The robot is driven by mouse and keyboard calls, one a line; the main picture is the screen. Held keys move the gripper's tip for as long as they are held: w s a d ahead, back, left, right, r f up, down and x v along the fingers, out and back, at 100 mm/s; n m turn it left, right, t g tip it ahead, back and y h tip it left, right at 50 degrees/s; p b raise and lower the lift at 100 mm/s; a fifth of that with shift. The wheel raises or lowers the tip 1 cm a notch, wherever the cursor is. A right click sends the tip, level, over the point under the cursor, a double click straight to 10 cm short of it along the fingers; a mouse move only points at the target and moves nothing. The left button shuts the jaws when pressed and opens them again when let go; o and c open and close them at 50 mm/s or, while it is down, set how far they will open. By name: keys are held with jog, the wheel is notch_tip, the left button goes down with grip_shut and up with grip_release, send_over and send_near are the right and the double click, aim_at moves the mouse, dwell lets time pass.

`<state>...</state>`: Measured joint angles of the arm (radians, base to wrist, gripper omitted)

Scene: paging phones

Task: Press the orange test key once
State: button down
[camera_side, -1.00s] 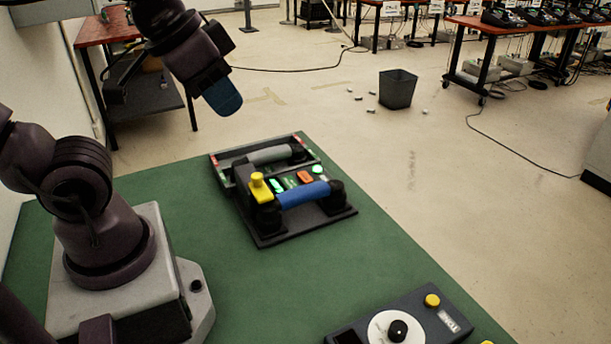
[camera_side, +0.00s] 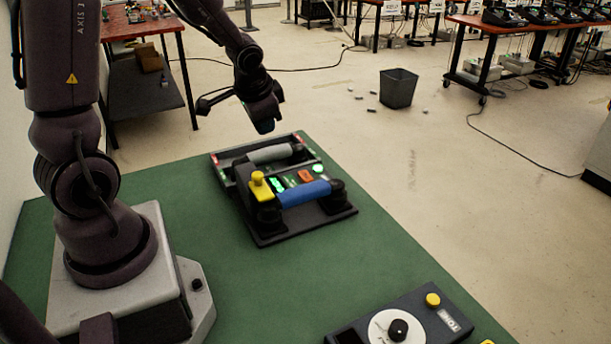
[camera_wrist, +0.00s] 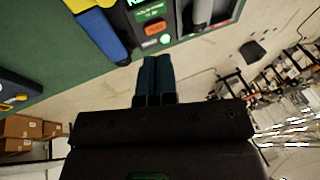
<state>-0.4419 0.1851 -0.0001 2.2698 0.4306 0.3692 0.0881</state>
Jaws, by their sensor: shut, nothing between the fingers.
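The orange test key (camera_side: 305,176) sits on the dark panel of the paging phone unit (camera_side: 262,230), between a grey handset (camera_side: 268,154) and a blue handset (camera_side: 303,194). A lit green round light (camera_side: 318,169) is just right of it. In the wrist view the orange key (camera_wrist: 155,28) is near the top, beside the green light (camera_wrist: 165,39). My gripper (camera_side: 266,130) is in the air above the far side of the unit, apart from it. Its two fingers (camera_wrist: 157,60) are together and empty, just below the key in the wrist view.
A second device with a white dial (camera_side: 392,328) and a yellow button (camera_side: 432,300) lies at the front of the green table (camera_side: 180,175). A dark bin (camera_side: 398,88) stands on the floor beyond.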

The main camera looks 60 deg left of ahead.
jog(key=w+a+f+m+t, duration=0.2)
jog(key=w+a+f+m, duration=0.1)
jog(key=w+a+f, duration=0.3)
jog(key=m+t+h, duration=0.3)
jog(key=m+t, duration=0.1)
jog(key=m, duration=0.1)
send_over(306, 177)
jog(key=shift+r+y, duration=0.1)
jog(key=shift+y, duration=0.2)
jog(key=shift+f, duration=4.45)
jog(key=shift+f, duration=0.1)
jog(key=shift+f, duration=0.3)
